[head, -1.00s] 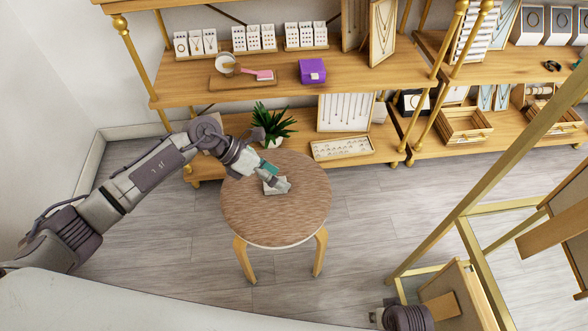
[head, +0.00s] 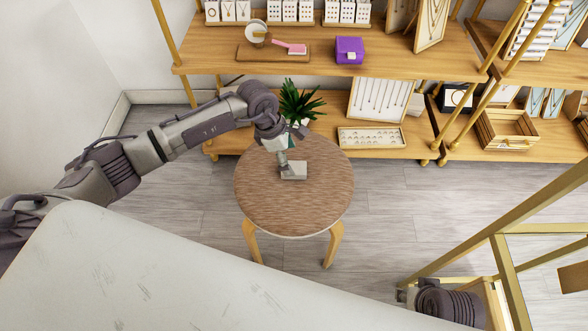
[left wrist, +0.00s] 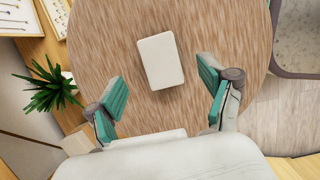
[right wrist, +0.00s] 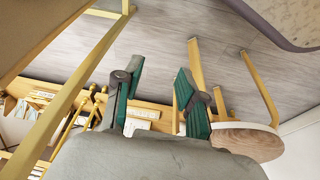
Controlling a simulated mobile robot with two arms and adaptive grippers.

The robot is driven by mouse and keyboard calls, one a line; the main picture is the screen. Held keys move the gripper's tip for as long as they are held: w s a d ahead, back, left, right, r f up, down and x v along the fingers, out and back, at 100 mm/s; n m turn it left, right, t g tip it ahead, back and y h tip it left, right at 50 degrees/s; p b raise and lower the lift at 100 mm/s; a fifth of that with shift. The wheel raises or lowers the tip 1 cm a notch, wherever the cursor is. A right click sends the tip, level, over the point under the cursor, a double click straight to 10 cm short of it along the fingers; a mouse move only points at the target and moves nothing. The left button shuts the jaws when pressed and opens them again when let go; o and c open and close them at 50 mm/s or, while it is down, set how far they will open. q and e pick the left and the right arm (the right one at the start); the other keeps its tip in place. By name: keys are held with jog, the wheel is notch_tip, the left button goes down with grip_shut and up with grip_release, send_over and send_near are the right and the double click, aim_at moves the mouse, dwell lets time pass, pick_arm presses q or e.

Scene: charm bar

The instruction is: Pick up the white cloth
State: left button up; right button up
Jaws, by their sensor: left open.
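The white cloth (left wrist: 161,60) is a small folded rectangle lying flat on the round wooden stool (left wrist: 100,35). In the head view the cloth (head: 294,171) lies near the middle of the stool top (head: 300,207). My left gripper (left wrist: 163,92) is open above the stool, its teal-padded fingers apart. The cloth shows ahead of the fingertips and between their lines, not touching them. In the head view my left gripper (head: 284,160) hangs over the stool and partly covers the cloth's left edge. My right gripper (right wrist: 158,85) is open and empty, away from the stool.
A wooden shelf (head: 330,62) behind the stool carries jewellery displays, a purple box (head: 349,50) and a pink brush (head: 290,47). A potted plant (head: 299,100) stands just behind the stool. A gold-framed rack (head: 500,240) is close to my right arm. Floor right of the stool is clear.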

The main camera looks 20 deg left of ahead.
aim_at(293, 167)
pick_arm(q)
jog(key=x, duration=0.4)
jog(key=shift+f+b, duration=0.35)
jog(key=shift+b, duration=0.05)
pick_arm(e)
jog(key=v, duration=0.3)
jog(key=shift+w+r, duration=0.1)
jog(key=shift+r, duration=0.15)
pick_arm(q)
jog(key=c, duration=1.2)
jog(key=shift+c, duration=0.2)
jog(key=shift+r, duration=0.2)
jog(key=shift+r, duration=0.25)
notch_tip(293, 167, up, 4)
jog(key=shift+p, duration=0.6)
jog(key=s+d+r, duration=0.2)
jog(key=d+r, duration=0.1)
jog(key=d, duration=0.2)
jog(key=s+d+r+p, duration=0.1)
jog(key=s+d+r, duration=0.1)
jog(key=d, duration=0.3)
jog(key=shift+s+d+r, duration=0.35)
jog(key=shift+r, duration=0.25)
pick_arm(e)
notch_tip(293, 167, down, 9)
jog(key=shift+w+r, duration=0.15)
jog(key=shift+w, duration=0.2)
